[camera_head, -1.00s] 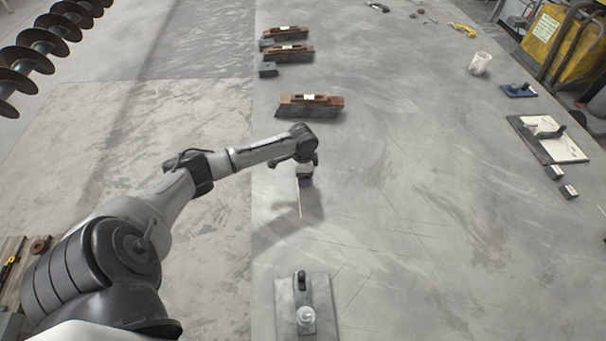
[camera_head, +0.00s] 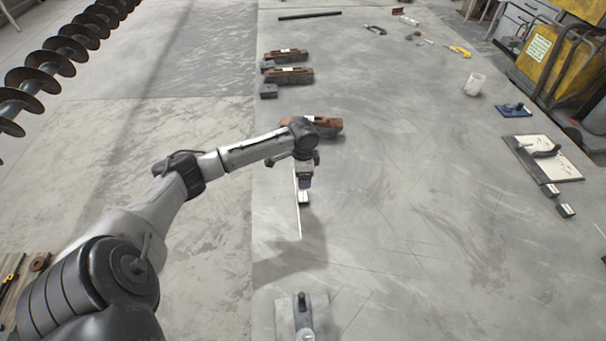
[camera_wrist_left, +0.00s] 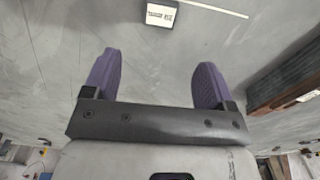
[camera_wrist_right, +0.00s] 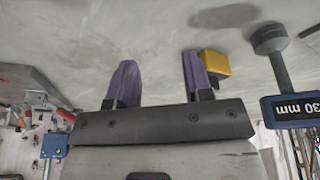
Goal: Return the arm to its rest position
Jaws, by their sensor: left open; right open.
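A brown block (camera_head: 327,128) is partly hidden behind my left wrist. More brown blocks (camera_head: 288,76) stand farther back. A grey plate with a handle (camera_head: 285,315) lies in front. A yellow block (camera_wrist_right: 216,63) and a "30 mm" tool (camera_wrist_right: 290,108) are near the right fingers.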

